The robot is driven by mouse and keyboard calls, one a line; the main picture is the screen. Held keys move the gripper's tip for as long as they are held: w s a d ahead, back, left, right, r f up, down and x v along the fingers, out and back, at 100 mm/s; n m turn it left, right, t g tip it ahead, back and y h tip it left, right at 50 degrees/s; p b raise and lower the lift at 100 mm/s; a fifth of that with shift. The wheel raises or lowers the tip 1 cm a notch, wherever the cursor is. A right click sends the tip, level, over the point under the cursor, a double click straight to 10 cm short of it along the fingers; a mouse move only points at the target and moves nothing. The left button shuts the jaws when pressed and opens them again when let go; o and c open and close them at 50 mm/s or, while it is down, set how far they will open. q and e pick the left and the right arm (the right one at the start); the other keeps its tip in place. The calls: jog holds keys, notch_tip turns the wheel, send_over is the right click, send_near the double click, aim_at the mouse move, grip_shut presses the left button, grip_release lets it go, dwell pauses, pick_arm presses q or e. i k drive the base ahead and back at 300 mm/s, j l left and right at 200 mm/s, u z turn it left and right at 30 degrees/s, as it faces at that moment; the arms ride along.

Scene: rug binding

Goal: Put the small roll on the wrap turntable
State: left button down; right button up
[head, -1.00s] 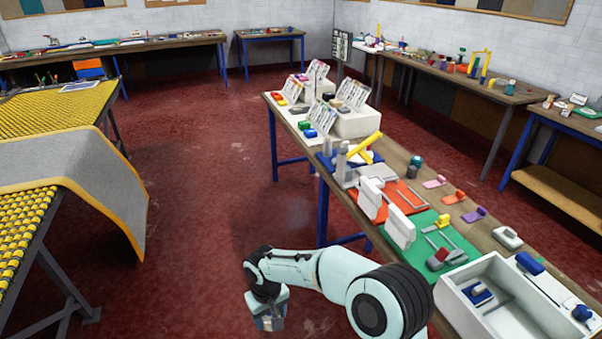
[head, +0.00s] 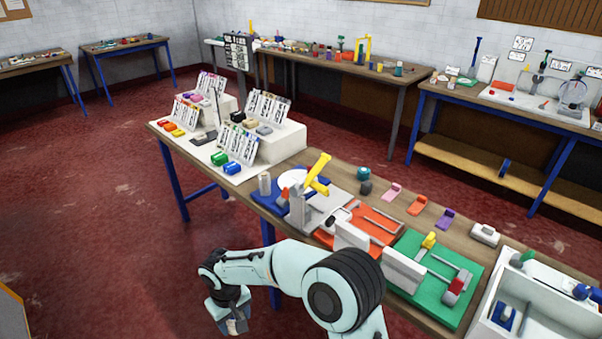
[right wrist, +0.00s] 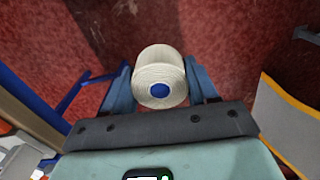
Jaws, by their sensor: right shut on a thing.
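My right gripper (head: 232,326) hangs low over the red floor, left of the long workbench in the head view. In the right wrist view its jaws (right wrist: 160,88) are shut on a small cream-white roll (right wrist: 158,72) with a blue core end. In the head view the roll is mostly hidden by the gripper. What looks like the wrap turntable, a white disc (head: 292,178) on a blue base, sits on the bench near a yellow arm (head: 318,172), which partly hides it. The gripper is clear of the bench and well short of the disc. My left gripper is not in view.
The workbench (head: 345,183) also bears an orange board (head: 375,248), a green board (head: 408,262) and a white tray (head: 575,325) at the right. Card racks and coloured blocks stand at its far end. The floor to the left (head: 90,200) is open.

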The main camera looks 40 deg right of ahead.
aim_at(298, 178)
jog(key=i+j+z, duration=0.1)
jog(key=i+z, duration=0.4)
jog(key=i+j+z, duration=0.25)
jog(key=i+z, duration=0.25)
jog(key=k, duration=0.05)
